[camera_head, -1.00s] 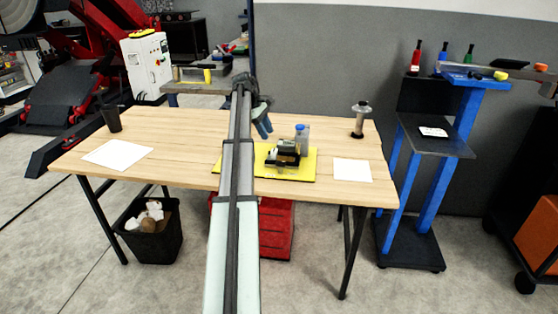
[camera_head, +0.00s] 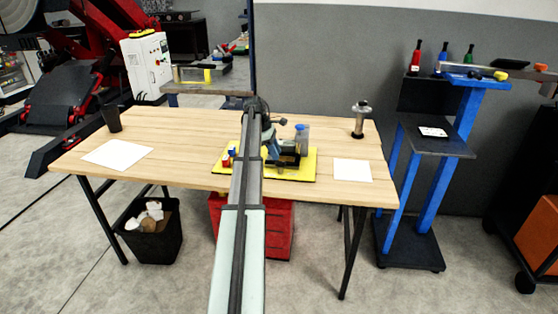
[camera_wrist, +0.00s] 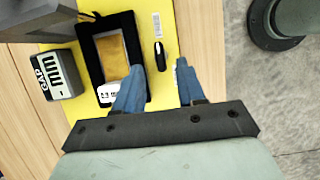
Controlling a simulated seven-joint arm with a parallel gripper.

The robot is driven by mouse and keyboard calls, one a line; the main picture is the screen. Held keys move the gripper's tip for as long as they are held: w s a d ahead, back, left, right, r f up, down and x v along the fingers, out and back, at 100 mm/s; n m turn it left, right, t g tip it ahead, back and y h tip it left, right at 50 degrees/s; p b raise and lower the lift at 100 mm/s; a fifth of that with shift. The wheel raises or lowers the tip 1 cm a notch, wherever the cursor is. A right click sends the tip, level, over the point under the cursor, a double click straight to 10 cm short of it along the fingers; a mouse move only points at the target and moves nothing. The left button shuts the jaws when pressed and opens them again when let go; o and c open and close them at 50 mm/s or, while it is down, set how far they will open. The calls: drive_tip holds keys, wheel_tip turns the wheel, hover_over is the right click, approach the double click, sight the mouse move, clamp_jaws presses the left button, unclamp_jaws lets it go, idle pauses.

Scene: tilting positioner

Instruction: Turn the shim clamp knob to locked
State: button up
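The black knob (camera_wrist: 159,54), with a white mark on it, sits on the yellow mat side of the fixture in the wrist view. I take it for the shim clamp knob. A small white label (camera_wrist: 157,25) lies beyond it. The fixture (camera_wrist: 90,47) has a black frame around a gold-brown plate (camera_wrist: 112,55). My gripper (camera_wrist: 159,68) is open, its blue fingers apart, with the knob just ahead of the gap between the fingertips. I cannot tell their height above it. In the head view, my gripper (camera_head: 270,150) is beside the dark fixture (camera_head: 290,155); the knob is hidden there.
The yellow mat (camera_head: 300,174) lies on the wooden table (camera_head: 180,145). Small red and blue items (camera_head: 229,156) stand on the mat's left. A metal spindle (camera_head: 360,118) and white sheet (camera_head: 352,169) are to the right.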

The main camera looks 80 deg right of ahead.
sight(280, 167)
drive_tip(key=shift+x, duration=2.15)
drive_tip(key=shift+c, duration=0.2)
clamp_jaws()
